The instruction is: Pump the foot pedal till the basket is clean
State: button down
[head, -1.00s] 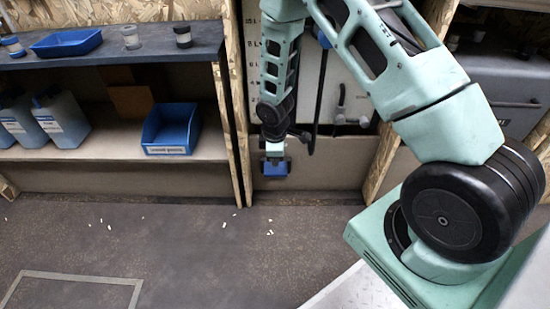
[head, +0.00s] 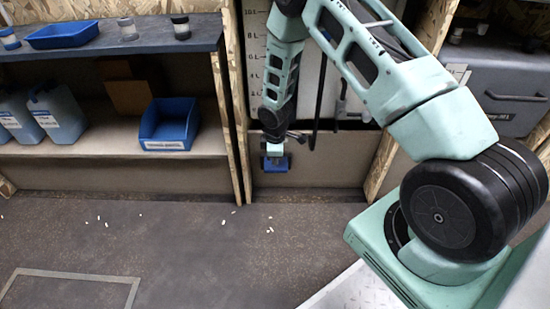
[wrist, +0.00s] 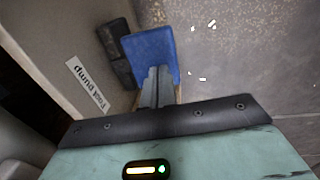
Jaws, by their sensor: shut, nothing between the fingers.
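The foot pedal is a blue block low in the narrow bay between two chipboard posts in the head view (head: 281,166). It also shows in the wrist view as a blue plate (wrist: 150,48) beside a black base (wrist: 114,52) and a "Foot pump" label (wrist: 91,88). My gripper (head: 273,153) points down at the pedal. Its fingers are shut and empty, and in the wrist view the tips (wrist: 158,72) overlap the pedal's near part. Whether they touch it I cannot tell. I cannot make out a basket.
A shelf on the left holds a blue bin (head: 168,125) and pale blue jugs (head: 57,115). A blue tray (head: 62,35) lies on the shelf above. A grey case (head: 510,90) stands at the right. The dark floor (head: 180,240) is open, with scattered white bits.

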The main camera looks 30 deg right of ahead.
aim_at(275, 167)
jog(key=shift+f+b, duration=1.05)
jog(key=shift+f, duration=1)
notch_tip(275, 167, up, 5)
jog(key=p, duration=0.4)
jog(key=shift+f, duration=0.15)
jog(key=shift+f, duration=0.4)
jog(key=shift+f+b, duration=0.85)
jog(key=shift+f, duration=1.1)
jog(key=shift+r+p, duration=2.1)
jog(key=shift+r, duration=0.2)
